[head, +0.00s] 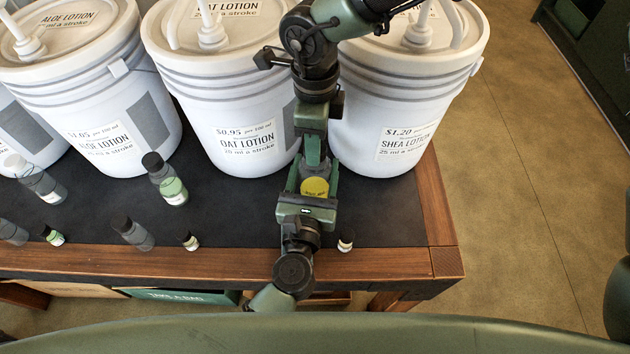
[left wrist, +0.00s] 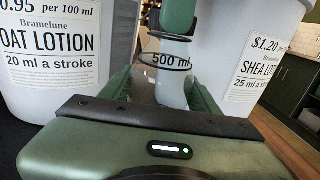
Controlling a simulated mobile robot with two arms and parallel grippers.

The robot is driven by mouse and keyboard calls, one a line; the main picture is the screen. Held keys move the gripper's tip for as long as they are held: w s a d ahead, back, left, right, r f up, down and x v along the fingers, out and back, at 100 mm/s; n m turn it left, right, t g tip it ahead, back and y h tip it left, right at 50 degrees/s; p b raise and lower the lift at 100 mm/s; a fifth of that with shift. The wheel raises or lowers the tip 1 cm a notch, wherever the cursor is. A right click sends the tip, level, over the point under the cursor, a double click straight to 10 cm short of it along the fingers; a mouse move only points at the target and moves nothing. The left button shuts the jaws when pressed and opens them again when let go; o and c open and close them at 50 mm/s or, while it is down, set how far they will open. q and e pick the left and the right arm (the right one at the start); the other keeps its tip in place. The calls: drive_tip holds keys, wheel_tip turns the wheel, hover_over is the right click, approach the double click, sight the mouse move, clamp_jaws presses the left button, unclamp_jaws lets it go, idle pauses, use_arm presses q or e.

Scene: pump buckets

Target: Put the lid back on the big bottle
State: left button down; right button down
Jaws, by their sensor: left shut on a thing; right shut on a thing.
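The big bottle (left wrist: 172,92) is pale, see-through and marked 500 ml. It stands between the fingers of my left gripper (head: 313,192), which is shut on it near the table's front edge. In the head view a round yellow patch (head: 315,187) shows at the bottle between those fingers. My right gripper (head: 314,158) reaches down from above, directly over the bottle. It is shut on the lid, which its fingers mostly hide. I cannot tell whether lid and bottle touch. A green part above the bottle shows in the left wrist view.
White pump buckets stand behind: aloe (head: 100,115), oat (head: 215,110) and shea (head: 400,105). A green bottle with a black cap (head: 166,180) and several smaller bottles stand to the left. A tiny bottle (head: 346,240) is close right of my left gripper. The table's wooden edge (head: 385,262) is near.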

drive_tip(key=c, duration=0.8)
unclamp_jaws()
drive_tip(key=shift+r, duration=0.1)
wheel_tip(320, 180, up, 12)
drive_tip(key=shift+f, duration=0.1)
use_arm(q)
drive_tip(key=shift+c, duration=1.4)
unclamp_jaws()
drive_tip(key=shift+s, duration=0.1)
